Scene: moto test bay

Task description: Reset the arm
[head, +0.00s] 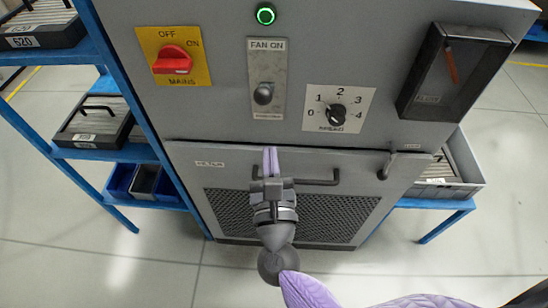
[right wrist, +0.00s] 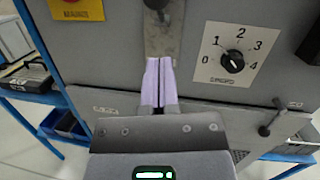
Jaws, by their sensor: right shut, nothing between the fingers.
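My right gripper (head: 270,161) is in the middle of the head view, in front of the filter panel (head: 192,195) of a grey cabinet. Its two pale lilac fingers are together with nothing between them. In the right wrist view the shut fingers (right wrist: 160,83) point up toward the fan switch plate and appear below the fan toggle (right wrist: 157,4). The toggle (head: 263,94) is clear of the gripper in the head view. My left gripper is not in view.
A panel handle (head: 318,182) and latch (head: 388,165) project. Blue racks (head: 62,153) stand at left.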

